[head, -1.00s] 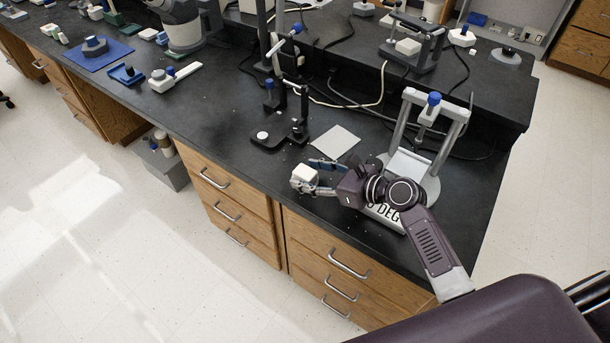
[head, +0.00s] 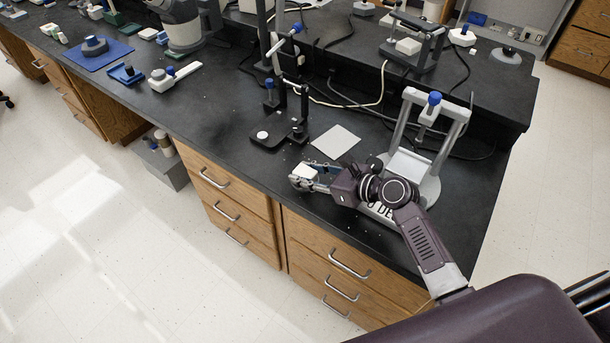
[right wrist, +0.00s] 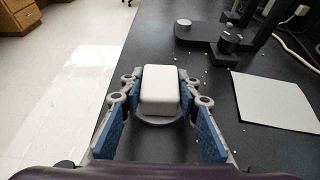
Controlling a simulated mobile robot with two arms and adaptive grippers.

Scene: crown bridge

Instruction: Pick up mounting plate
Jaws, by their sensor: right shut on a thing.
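A white block on a round grey base (right wrist: 160,92) is between the fingers of my right gripper (right wrist: 157,100) in the right wrist view. The blue-padded fingers are shut on it from both sides. In the head view, this block (head: 305,171) is at the counter's front edge, with my right gripper (head: 306,177) around it. I cannot tell whether it is lifted. A flat pale square plate (head: 336,141) lies on the counter behind the gripper and also shows at right in the right wrist view (right wrist: 274,100). I cannot tell which of these is the mounting plate. My left gripper is out of view.
A black stand (head: 283,133) is behind and left of my gripper. A grey frame with a blue knob (head: 434,125) stands to the right, partly behind my arm. A blue mat (head: 85,59) lies far left.

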